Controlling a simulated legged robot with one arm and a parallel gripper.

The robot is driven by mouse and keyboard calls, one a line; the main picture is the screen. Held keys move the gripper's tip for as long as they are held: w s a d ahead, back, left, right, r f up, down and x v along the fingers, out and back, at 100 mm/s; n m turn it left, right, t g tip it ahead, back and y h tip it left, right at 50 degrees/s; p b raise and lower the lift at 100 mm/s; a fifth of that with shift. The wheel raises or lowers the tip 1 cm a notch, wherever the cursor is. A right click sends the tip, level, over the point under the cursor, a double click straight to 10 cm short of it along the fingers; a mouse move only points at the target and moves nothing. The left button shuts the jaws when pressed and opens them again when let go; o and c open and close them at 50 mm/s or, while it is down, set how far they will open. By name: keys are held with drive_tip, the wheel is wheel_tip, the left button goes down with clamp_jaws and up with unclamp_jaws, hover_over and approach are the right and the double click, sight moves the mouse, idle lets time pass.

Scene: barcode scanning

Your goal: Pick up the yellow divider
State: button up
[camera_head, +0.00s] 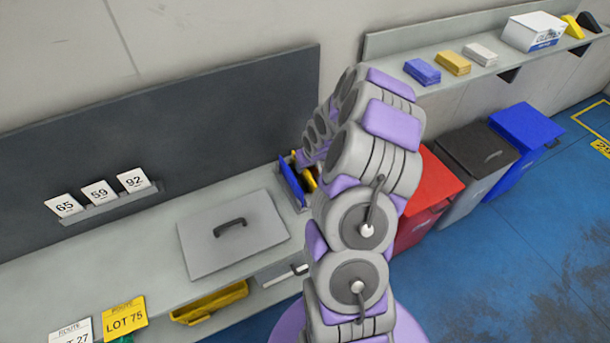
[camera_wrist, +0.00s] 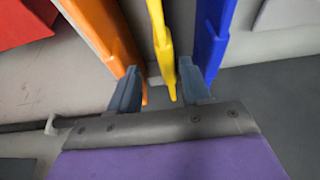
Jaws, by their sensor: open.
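The yellow divider (camera_wrist: 163,48) stands edge-on between an orange divider (camera_wrist: 98,30) and a blue divider (camera_wrist: 211,40) in the wrist view. My gripper (camera_wrist: 158,68) is open, with one finger on each side of the yellow divider's near end. Gaps show between the yellow divider and both fingers. The left finger overlaps the orange divider and the right finger overlaps the blue one; I cannot tell whether they touch. In the head view the yellow divider (camera_head: 308,180) shows only partly beside the blue divider (camera_head: 290,182); my arm hides the gripper.
The dividers are at the right end of a grey counter (camera_head: 160,245) with a handled lid (camera_head: 232,240). Number cards (camera_head: 98,192) stand at the left. Red (camera_head: 432,185), grey (camera_head: 485,150) and blue (camera_head: 527,130) bins are at the right, below a wall shelf (camera_head: 400,75).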

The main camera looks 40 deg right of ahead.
drive_tip(key=x, duration=0.2)
drive_tip(key=b+x, duration=0.1)
drive_tip(key=shift+a+f, duration=0.25)
drive_tip(key=shift+f, duration=0.2)
drive_tip(key=shift+w+a+r, duration=0.1)
drive_tip(key=shift+a+r, duration=0.05)
drive_tip(key=shift+a, duration=0.5)
drive_tip(key=shift+d, duration=0.75)
drive_tip(key=c, duration=0.7)
drive_tip(key=shift+a, duration=0.1)
clamp_jaws()
drive_tip(key=shift+a, duration=0.35)
